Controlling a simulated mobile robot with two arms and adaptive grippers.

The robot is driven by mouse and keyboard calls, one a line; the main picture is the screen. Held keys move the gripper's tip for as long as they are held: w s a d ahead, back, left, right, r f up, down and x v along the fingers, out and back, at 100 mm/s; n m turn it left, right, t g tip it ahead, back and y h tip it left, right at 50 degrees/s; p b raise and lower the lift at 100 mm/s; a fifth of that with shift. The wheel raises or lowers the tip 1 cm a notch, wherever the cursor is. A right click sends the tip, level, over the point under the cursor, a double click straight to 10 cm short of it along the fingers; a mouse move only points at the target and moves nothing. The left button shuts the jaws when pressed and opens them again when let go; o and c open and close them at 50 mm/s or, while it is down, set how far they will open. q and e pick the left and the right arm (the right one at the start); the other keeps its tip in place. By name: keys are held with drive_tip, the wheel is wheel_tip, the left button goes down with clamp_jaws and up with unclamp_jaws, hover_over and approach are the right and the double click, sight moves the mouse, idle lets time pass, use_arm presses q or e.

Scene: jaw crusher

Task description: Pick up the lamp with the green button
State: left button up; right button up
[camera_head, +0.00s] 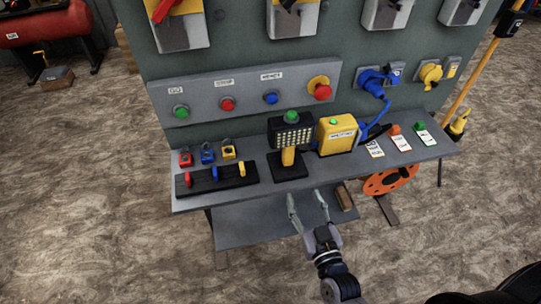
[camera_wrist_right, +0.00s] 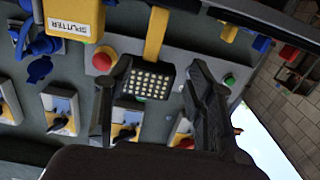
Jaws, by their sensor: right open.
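The lamp (camera_head: 292,138) stands upright on the shelf. It has a black head with rows of pale LEDs, a green button (camera_head: 291,116) on top, a yellow handle (camera_head: 288,157) and a black base. My right gripper (camera_head: 305,194) is open and empty, in front of the shelf edge and apart from the lamp. My left gripper is not in view.
A yellow box (camera_head: 337,134) with a green button stands close right of the lamp. Behind is a button panel (camera_head: 245,91). An orange reel (camera_head: 390,180) is below the shelf.

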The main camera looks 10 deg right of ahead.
drive_tip(key=w+r, duration=0.1)
drive_tip(key=r, duration=0.1)
drive_tip(key=p, duration=0.2)
approach(290, 151)
drive_tip(key=w, duration=0.6)
drive_tip(key=shift+a+f, duration=0.25)
drive_tip(key=shift+a, duration=0.05)
drive_tip(key=shift+w, duration=0.4)
drive_tip(key=w, duration=0.4)
drive_tip(key=shift+w, duration=0.4)
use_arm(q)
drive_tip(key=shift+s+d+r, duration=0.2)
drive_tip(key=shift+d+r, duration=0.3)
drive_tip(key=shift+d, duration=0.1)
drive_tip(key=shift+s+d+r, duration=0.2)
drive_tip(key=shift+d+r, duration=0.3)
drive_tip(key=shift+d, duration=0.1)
use_arm(e)
drive_tip(key=shift+r, duration=0.1)
drive_tip(key=shift+s, duration=0.1)
drive_tip(key=shift+c, duration=0.5)
drive_tip(key=c, duration=1.1)
